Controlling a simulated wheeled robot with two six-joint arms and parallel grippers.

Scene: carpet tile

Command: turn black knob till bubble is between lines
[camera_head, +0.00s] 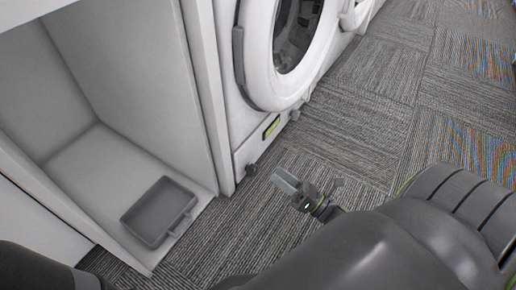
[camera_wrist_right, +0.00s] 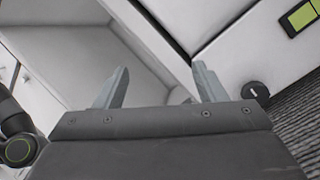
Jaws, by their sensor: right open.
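A white front-loading washing machine (camera_head: 236,112) stands on dark adjustable feet. The near foot, a black knob (camera_head: 251,170), is under its near front corner; it also shows in the right wrist view (camera_wrist_right: 256,92). A second dark knob (camera_head: 295,114) is under the far corner. A green level vial (camera_head: 271,127) in a dark frame is on the lower front panel, also in the right wrist view (camera_wrist_right: 300,18). My left gripper is out of view.
A white open cabinet (camera_head: 178,90) stands left of the machine, with a grey tray (camera_head: 148,238) on its floor. The machine's round door (camera_head: 262,75) is above the vial. Grey carpet (camera_head: 355,130) in front is clear.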

